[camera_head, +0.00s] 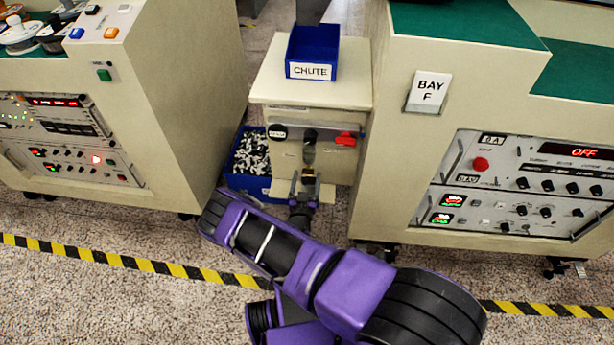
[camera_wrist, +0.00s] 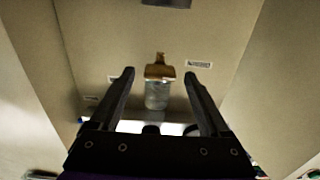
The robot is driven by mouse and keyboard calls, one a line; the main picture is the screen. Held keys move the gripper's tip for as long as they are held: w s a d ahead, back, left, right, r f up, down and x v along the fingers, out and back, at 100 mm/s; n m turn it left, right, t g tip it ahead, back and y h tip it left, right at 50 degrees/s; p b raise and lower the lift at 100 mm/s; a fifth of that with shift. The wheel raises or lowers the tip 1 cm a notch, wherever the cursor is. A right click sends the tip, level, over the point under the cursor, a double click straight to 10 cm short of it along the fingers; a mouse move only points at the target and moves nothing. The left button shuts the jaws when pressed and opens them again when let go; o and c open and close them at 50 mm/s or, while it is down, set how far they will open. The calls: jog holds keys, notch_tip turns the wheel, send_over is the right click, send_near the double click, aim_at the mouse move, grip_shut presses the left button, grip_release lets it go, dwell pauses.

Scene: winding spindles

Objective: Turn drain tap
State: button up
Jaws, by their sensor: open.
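The drain tap is a small brass piece (camera_head: 308,174) at the end of a clear bowl (camera_head: 309,155) on the front of the cream cabinet (camera_head: 275,95). In the wrist view the brass tap (camera_wrist: 160,71) and the clear bowl (camera_wrist: 157,97) show between my fingers, with the bowl on the side nearer the picture's bottom. My gripper (camera_head: 305,181) is open and faces the cabinet front, just below the tap in the head view. Its fingertips (camera_wrist: 160,75) are on either side of the tap in the picture. I see no contact, and the exact depth gap is unclear.
Large consoles stand left (camera_head: 190,90) and right (camera_head: 385,180), leaving a narrow bay.

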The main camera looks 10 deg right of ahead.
grip_shut()
dwell(0.3)
jog(key=shift+n, duration=0.4)
jog(key=n, duration=0.3)
jog(key=shift+n, duration=0.3)
jog(key=n, duration=0.4)
jog(key=shift+n, duration=0.3)
jog(key=n, duration=0.4)
jog(key=shift+a+f+n, duration=0.1)
jog(key=shift+n, duration=2.3)
